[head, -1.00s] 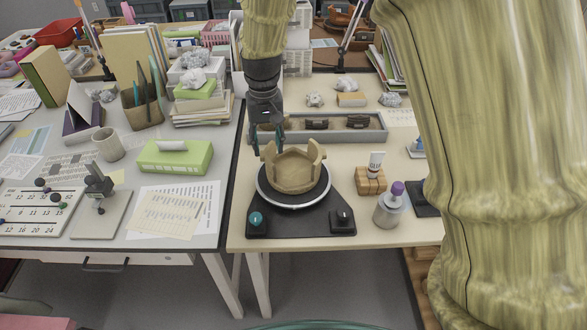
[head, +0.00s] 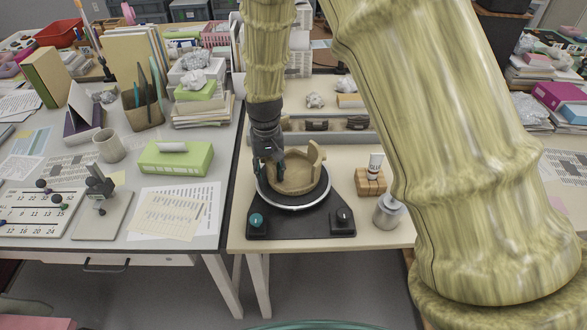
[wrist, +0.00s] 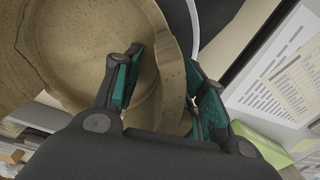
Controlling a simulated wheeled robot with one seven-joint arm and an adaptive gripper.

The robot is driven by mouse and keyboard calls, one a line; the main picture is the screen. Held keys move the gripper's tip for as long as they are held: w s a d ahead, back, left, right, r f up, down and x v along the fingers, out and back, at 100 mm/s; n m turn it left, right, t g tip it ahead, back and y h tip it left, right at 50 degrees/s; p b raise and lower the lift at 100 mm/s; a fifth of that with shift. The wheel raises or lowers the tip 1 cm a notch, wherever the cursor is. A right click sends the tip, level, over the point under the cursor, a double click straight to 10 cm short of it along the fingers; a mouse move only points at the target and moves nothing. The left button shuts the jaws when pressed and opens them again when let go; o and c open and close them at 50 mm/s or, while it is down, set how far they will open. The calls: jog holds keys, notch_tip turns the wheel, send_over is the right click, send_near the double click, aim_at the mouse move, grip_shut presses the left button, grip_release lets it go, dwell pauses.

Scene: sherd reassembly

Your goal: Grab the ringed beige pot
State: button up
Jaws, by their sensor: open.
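The beige pot (head: 302,178) has a broken, uneven rim and stands on the round turntable (head: 317,203). My gripper (head: 269,177) is at the pot's left side in the head view, pointing down and hiding part of that wall. In the wrist view, my gripper (wrist: 165,85) has its teal fingers apart. One finger is over the inside of the pot (wrist: 85,35) and the other is outside, with the wall between them. I cannot tell whether either finger touches it.
A wooden block with a small tube (head: 371,182) and a grey jar (head: 387,211) stand right of the turntable. A long grey tray (head: 335,137) lies behind it. A green box (head: 176,157) and papers (head: 172,211) lie on the left table.

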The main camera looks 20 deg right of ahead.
grip_shut()
jog(key=shift+r, duration=0.1)
dwell(0.5)
